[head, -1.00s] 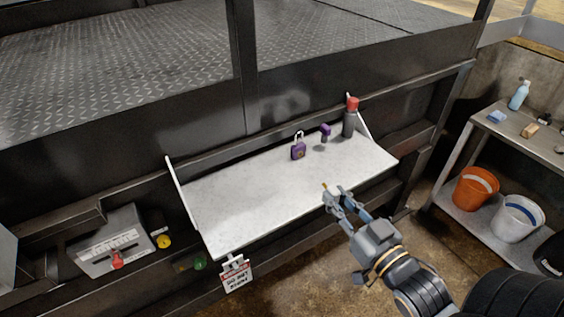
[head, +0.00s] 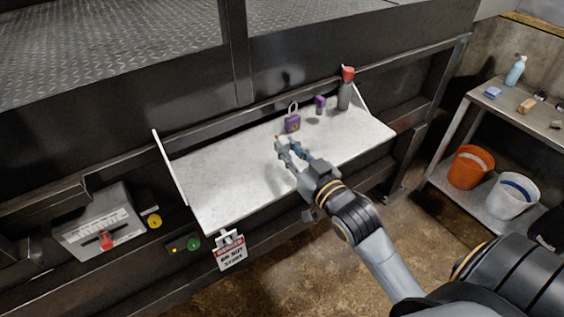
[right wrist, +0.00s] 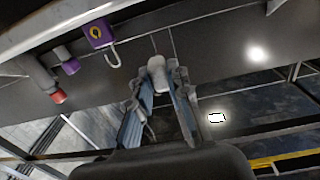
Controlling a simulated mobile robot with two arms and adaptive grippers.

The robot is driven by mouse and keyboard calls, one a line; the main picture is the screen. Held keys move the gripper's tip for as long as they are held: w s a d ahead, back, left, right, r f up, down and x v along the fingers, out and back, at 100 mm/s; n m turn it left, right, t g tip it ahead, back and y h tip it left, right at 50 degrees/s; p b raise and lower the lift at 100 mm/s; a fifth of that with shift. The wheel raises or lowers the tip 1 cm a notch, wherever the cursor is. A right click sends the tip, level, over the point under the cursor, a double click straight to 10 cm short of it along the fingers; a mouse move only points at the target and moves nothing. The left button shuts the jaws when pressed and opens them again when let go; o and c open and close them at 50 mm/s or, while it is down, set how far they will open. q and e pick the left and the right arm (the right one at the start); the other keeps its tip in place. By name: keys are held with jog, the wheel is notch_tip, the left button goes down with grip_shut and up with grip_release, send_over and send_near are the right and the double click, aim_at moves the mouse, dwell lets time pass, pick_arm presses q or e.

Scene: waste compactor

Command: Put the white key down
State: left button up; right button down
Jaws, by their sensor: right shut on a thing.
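My right gripper (head: 289,153) is over the white shelf (head: 225,180), in front of the purple padlock. In the right wrist view my right gripper (right wrist: 160,95) is shut on the white key (right wrist: 157,72), whose pale, rounded end shows between the fingertips. In the head view the key is too small and too covered by the fingers to make out clearly. I cannot tell whether it touches the shelf. My left gripper is not in view.
The purple padlock (head: 292,124), a small purple object (head: 320,103) and a dark bottle with a red top (head: 345,92) stand along the shelf's back. The shelf's left half is bare. A sign (head: 230,253) hangs at the front edge. Buckets (head: 470,167) are at the right.

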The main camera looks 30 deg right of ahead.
aim_at(282, 169)
jog(key=shift+w+a+f, duration=0.15)
jog(key=shift+w+f, duration=0.3)
jog(key=shift+f, duration=0.1)
jog(key=shift+w+a+f, duration=0.15)
jog(key=shift+w+f, duration=0.3)
jog(key=shift+f, duration=0.1)
notch_tip(282, 169, down, 2)
jog(key=shift+f+p, duration=0.1)
jog(key=shift+p, duration=0.4)
jog(key=shift+f, duration=0.55)
jog(key=shift+f, duration=0.1)
jog(key=c, duration=1.3)
grip_release()
jog(key=shift+o, duration=0.2)
jog(key=s+b, duration=0.3)
jog(key=s, duration=0.9)
jog(key=shift+d, duration=0.25)
